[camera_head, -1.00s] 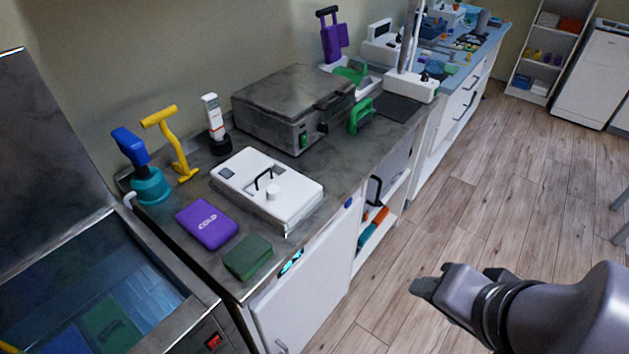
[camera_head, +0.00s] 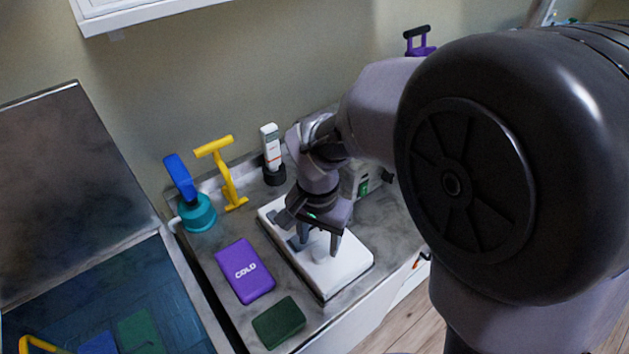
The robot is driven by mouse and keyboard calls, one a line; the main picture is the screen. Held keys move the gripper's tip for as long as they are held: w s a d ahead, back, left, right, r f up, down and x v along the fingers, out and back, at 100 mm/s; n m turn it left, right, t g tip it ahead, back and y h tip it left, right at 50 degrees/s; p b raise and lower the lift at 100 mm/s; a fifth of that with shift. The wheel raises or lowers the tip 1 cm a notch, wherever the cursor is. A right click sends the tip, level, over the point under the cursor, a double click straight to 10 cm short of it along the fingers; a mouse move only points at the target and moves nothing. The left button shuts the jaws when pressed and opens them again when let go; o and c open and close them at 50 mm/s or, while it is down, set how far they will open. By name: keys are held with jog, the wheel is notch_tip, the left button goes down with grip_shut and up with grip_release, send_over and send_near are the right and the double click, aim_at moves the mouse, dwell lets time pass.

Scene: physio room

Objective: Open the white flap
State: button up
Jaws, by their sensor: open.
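The white flap (camera_head: 345,272) is the flat top of a low white box on the grey counter, and it lies flat. A small round white knob (camera_head: 320,254) stands on it. My gripper (camera_head: 320,242) points down over the flap, close to the knob, with its fingers apart and nothing seen between them. I cannot tell whether the fingers touch the knob or handle. The gripper and wrist hide the flap's far part and most of its black handle.
A purple cold pack (camera_head: 245,270) and a dark green block (camera_head: 279,322) lie left and in front of the box. A teal-and-blue tool (camera_head: 196,210), a yellow tool (camera_head: 228,180) and a white bottle (camera_head: 271,150) stand behind. An open water basin (camera_head: 110,300) is at left.

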aim_at(320, 252)
notch_tip(320, 252, down, 4)
jog(key=shift+d+b, duration=0.1)
jog(key=shift+b, duration=0.45)
grip_shut()
dwell(1.0)
